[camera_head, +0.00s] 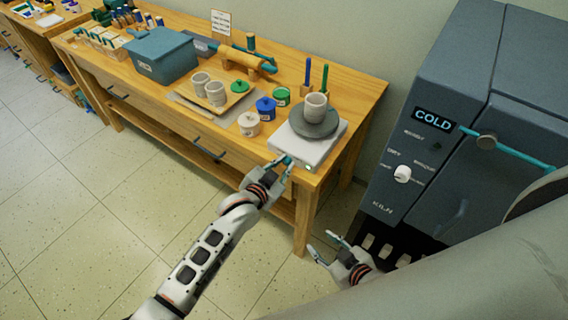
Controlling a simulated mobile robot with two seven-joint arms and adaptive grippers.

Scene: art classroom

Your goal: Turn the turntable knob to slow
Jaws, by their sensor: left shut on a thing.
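The turntable (330,143) is a white box with a dark grey round plate (314,132) on top, at the right end of the wooden bench. A grey cup (315,107) stands upright on the plate. My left gripper (283,162) is at the front face of the turntable, shut on the knob there. The fingers hide the knob, so its setting cannot be read. A small light spot shows on the front face to the right of the fingers. My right gripper (324,244) is open and empty, lower down in front of the kiln.
A teal box (160,57) stands farther left. The kiln (430,150), marked COLD, is at right. The floor at left is clear.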

